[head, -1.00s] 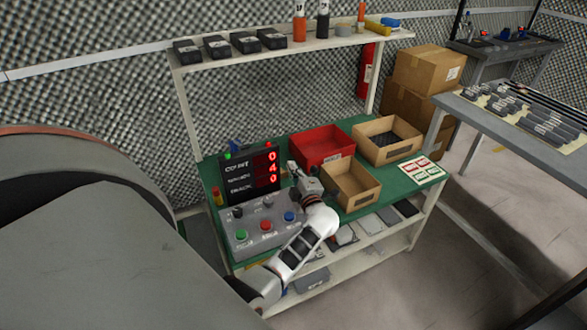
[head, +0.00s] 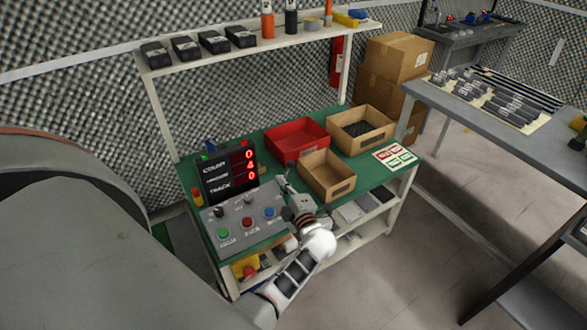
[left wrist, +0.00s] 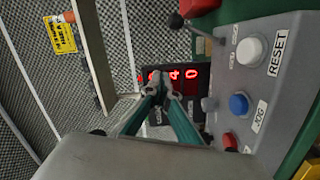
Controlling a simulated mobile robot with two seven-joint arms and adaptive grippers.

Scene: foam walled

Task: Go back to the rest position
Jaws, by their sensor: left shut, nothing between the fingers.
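My left gripper (head: 286,182) is shut and empty. In the head view it hangs above the right side of the button panel, beside the cardboard bin. In the left wrist view its closed fingers (left wrist: 161,88) overlap the digit display behind them. The grey button panel (head: 238,233) carries green, red, blue and white buttons. The left wrist view shows the white button (left wrist: 250,49) labelled RESET and the blue button (left wrist: 239,104) close to the right of the fingers. My right gripper does not show in any view.
The green bench (head: 358,186) holds a black display (head: 228,176), a red bin (head: 297,138) and cardboard bins, one at the front (head: 326,175). A white shelf (head: 250,54) with black boxes stands above. A grey table (head: 470,118) stands at right. Bare floor (head: 390,265) lies between.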

